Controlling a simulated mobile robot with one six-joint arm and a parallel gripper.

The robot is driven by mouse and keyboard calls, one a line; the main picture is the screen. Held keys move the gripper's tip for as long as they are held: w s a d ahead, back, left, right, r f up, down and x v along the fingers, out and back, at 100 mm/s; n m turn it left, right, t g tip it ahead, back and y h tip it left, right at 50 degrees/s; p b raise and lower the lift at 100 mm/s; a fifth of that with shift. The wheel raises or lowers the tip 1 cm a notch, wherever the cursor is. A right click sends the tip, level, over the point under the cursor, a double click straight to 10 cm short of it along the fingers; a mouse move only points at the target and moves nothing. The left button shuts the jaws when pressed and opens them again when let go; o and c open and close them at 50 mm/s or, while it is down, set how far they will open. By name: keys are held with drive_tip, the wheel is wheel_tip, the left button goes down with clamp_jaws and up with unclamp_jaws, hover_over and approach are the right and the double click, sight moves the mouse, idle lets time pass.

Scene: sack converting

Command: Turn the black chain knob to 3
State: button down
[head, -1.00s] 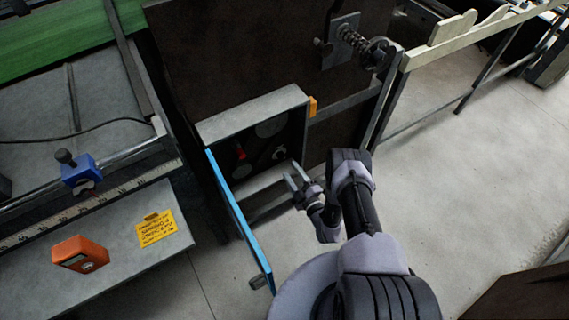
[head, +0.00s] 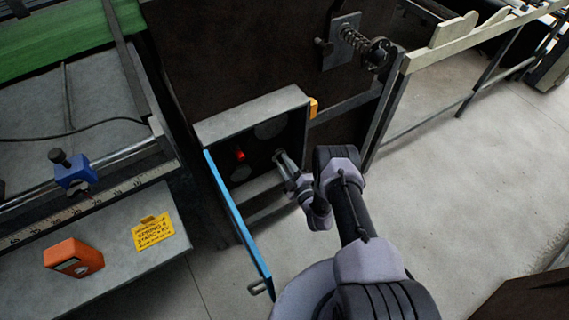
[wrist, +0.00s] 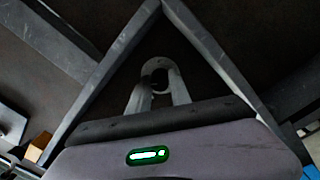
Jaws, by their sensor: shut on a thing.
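The black chain knob (wrist: 158,76) shows as a small dark shape between my fingertips in the wrist view. In the head view my gripper covers most of it, and its pointer and scale cannot be read. My gripper (head: 280,157) reaches into the open grey box (head: 250,113) and is shut on the knob. My gripper also shows in the wrist view (wrist: 159,80), with one finger on each side of the knob.
A red knob (head: 239,154) sits left of my gripper inside the box. The blue door (head: 237,215) hangs open at the box's left. An orange block (head: 313,107) is at its upper right corner. An orange meter (head: 74,258) and a yellow note (head: 153,231) lie on the left shelf.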

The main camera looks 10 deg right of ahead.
drive_tip(key=m+p, duration=0.1)
drive_tip(key=m, duration=0.3)
drive_tip(key=shift+r+p, duration=0.1)
drive_tip(key=shift+p, duration=0.25)
drive_tip(key=m+p, duration=0.1)
drive_tip(key=m, duration=0.3)
drive_tip(key=shift+m, duration=0.3)
drive_tip(key=m+p, duration=0.1)
drive_tip(key=m, duration=0.3)
drive_tip(key=shift+g, duration=0.4)
drive_tip(key=shift+m+y+p, duration=0.3)
drive_tip(key=shift+m+y, duration=0.1)
drive_tip(key=shift+m, duration=1.9)
drive_tip(key=shift+s, duration=0.1)
drive_tip(key=c, duration=1.2)
unclamp_jaws()
